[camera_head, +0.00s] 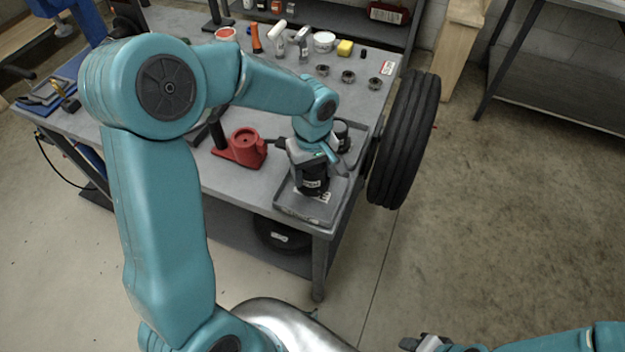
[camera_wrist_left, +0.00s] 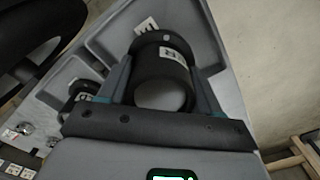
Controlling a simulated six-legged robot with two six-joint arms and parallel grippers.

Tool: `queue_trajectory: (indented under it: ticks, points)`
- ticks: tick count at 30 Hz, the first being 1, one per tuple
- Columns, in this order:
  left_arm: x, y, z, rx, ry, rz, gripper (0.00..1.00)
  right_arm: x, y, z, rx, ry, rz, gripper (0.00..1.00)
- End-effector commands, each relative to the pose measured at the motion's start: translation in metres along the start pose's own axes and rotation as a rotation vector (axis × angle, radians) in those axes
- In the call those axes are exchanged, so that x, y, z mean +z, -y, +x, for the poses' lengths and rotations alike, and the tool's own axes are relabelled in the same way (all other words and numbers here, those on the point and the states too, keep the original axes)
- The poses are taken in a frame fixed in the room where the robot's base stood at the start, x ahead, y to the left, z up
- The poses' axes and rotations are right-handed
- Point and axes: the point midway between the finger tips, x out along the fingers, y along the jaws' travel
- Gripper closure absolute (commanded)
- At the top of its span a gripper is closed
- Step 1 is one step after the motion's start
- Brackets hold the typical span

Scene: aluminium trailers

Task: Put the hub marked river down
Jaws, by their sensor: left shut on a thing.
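My left gripper (camera_head: 316,160) is shut on a black cylindrical hub (camera_head: 312,184) at the near end of the bench. Another dark hub (camera_head: 341,131) stands in the far part of the tray. My right gripper (camera_head: 425,343) is at the bottom edge, partly cut off.
A red fixture (camera_head: 240,148) stands left of the tray on the grey bench (camera_head: 215,180). A large tyre (camera_head: 405,140) stands close at the bench's right side. The floor on the right is clear.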

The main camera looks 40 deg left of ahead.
Motion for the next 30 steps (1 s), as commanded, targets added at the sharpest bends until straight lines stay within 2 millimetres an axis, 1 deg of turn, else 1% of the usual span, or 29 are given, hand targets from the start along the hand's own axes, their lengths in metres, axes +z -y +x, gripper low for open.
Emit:
queue_trajectory:
  ticks: [6, 9, 17, 22, 23, 24, 25, 30]
  points:
    - [0.0, 0.0, 0.031, -0.002, 0.002, 0.0, 1.0, 0.0, 0.0, -0.001, 0.0, 0.0, 0.0, 0.57]
    - [0.0, 0.0, 0.04, 0.001, 0.0, 0.001, 1.0, 0.0, 0.001, -0.001, 0.0, 0.0, 0.0, 0.57]
    - [0.0, 0.0, 0.042, 0.002, -0.001, 0.0, 1.0, 0.0, 0.0, -0.001, 0.0, 0.0, 0.0, 0.57]
    - [0.0, 0.0, 0.046, 0.002, -0.001, 0.001, 1.0, 0.0, -0.001, 0.004, 0.0, 0.0, 0.0, 0.57]
    - [0.0, 0.0, 0.045, 0.001, 0.0, 0.001, 0.26, 0.0, -0.001, 0.003, 0.0, 0.0, 0.0, 0.57]
    - [0.0, 0.0, 0.045, 0.0, 0.0, 0.001, 0.13, 0.0, -0.001, 0.002, 0.0, 0.0, 0.0, 0.57]
    - [0.0, 0.0, 0.045, 0.0, 0.001, 0.001, 0.11, 0.0, -0.001, 0.002, 0.0, 0.0, 0.0, 0.57]
    - [0.0, 0.0, 0.045, 0.0, 0.001, 0.001, 0.11, 0.0, -0.001, 0.002, 0.0, 0.0, 0.0, 0.57]
